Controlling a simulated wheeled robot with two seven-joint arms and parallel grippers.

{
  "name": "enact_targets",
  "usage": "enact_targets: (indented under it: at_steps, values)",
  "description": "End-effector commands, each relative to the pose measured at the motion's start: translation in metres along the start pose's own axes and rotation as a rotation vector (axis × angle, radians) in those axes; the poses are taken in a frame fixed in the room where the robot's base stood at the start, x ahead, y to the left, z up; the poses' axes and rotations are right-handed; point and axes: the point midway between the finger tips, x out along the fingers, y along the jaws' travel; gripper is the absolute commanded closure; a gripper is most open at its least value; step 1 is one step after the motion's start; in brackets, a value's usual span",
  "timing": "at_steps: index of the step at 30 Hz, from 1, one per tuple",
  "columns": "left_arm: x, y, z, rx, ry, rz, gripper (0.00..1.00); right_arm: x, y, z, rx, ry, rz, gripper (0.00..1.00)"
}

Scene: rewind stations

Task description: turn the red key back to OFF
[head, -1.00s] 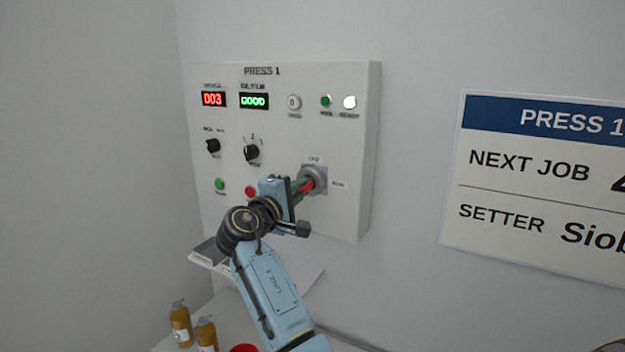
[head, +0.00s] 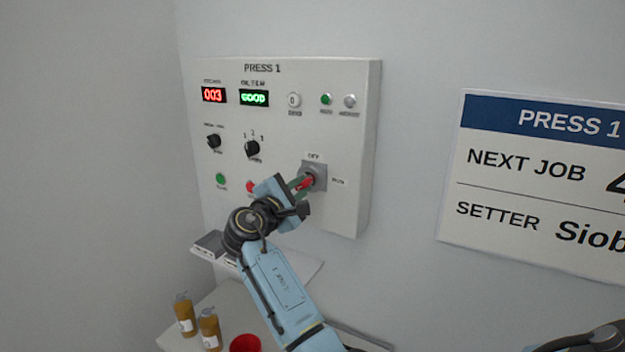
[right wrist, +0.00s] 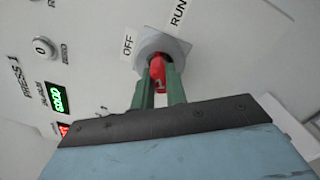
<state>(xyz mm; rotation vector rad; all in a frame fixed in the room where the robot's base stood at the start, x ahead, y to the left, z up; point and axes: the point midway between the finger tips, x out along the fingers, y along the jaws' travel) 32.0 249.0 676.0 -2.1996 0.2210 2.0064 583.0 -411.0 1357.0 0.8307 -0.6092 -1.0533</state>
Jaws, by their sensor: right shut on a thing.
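The red key (head: 305,183) sits in the grey key switch (head: 316,172) at the lower right of the PRESS 1 panel. The OFF label is above the switch and the RUN label to its right. My right gripper (head: 301,186) is shut on the red key, with its green fingers on either side. In the right wrist view the red key (right wrist: 158,72) shows between the fingertips, in front of the round switch collar (right wrist: 163,46). The fingers partly hide the key, and I cannot tell exactly which mark it points to. My left gripper is not in view.
The panel (head: 350,140) also has dark knobs, a red button (head: 250,187) close to my right gripper, and a green button (head: 220,179). Below are a small shelf (head: 300,270), two amber bottles (head: 209,328) and a red container (head: 245,343). A sign (head: 540,180) hangs at right.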

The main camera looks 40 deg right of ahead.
Motion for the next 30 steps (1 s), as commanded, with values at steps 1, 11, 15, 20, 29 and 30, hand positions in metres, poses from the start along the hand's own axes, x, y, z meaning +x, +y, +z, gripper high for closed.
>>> enact_targets:
  at_steps: [1, 11, 15, 20, 29, 30]
  values:
    - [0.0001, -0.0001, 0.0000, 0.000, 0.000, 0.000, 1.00, -0.0001, -0.0018, -0.0010, -0.002, 0.001, -0.004, 1.00]
    - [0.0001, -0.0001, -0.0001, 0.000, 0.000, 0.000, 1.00, 0.0003, -0.0025, -0.0003, -0.144, 0.006, 0.000, 1.00]
    - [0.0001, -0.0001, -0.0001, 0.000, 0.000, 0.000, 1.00, 0.0001, -0.0030, -0.0002, -0.331, 0.015, 0.004, 1.00]
    - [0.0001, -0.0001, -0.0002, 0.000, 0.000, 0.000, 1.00, -0.0002, -0.0031, 0.0002, -0.507, 0.023, 0.009, 1.00]
    - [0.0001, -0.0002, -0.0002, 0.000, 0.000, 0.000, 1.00, -0.0001, -0.0035, 0.0002, -0.570, 0.026, 0.009, 1.00]
    - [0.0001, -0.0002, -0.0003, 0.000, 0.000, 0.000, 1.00, -0.0001, -0.0036, 0.0002, -0.570, 0.026, 0.009, 1.00]
